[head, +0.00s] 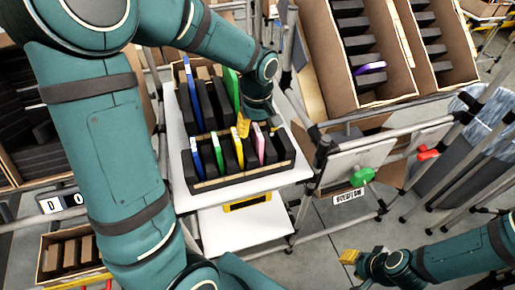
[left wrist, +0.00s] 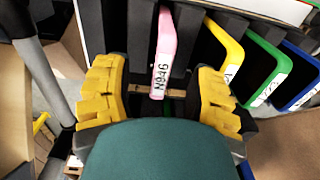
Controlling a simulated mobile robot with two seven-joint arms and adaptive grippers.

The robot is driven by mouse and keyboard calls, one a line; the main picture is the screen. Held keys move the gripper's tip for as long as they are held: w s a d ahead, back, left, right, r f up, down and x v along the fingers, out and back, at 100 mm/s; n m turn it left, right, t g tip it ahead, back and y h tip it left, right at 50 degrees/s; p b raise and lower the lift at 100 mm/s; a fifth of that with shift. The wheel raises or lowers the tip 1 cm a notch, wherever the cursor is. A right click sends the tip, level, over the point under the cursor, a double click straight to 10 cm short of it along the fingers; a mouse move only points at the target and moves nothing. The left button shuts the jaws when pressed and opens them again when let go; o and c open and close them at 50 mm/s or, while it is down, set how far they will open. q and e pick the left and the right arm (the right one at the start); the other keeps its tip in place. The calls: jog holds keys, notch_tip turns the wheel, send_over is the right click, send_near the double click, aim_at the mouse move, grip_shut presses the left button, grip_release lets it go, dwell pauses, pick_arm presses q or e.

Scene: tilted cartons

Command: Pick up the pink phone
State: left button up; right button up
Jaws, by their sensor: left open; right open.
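The pink phone (head: 258,143) stands in a slot of the front black rack (head: 235,180), at the right end of a row of phones. In the left wrist view the pink phone (left wrist: 163,50) shows upright with a white label reading N94G, between black dividers. My left gripper (head: 243,125) is open above the rack, close to the pink phone. In the left wrist view its yellow fingers (left wrist: 160,75) are spread on either side of the phone, apart from it. My right gripper (head: 350,257) is open and empty at the lower right, far from the rack.
Yellow (left wrist: 226,52), green (left wrist: 263,65) and blue (left wrist: 299,77) phones stand beside the pink one. The racks rest on a white table (head: 290,176). Tilted cartons (head: 320,50) with a purple phone (head: 370,68) stand at upper right, with metal rails below.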

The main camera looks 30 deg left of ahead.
aim_at(258, 148)
pick_arm(q)
notch_tip(258, 148, down, 3)
jog(key=shift+s+f, duration=0.1)
grip_shut()
dwell(0.3)
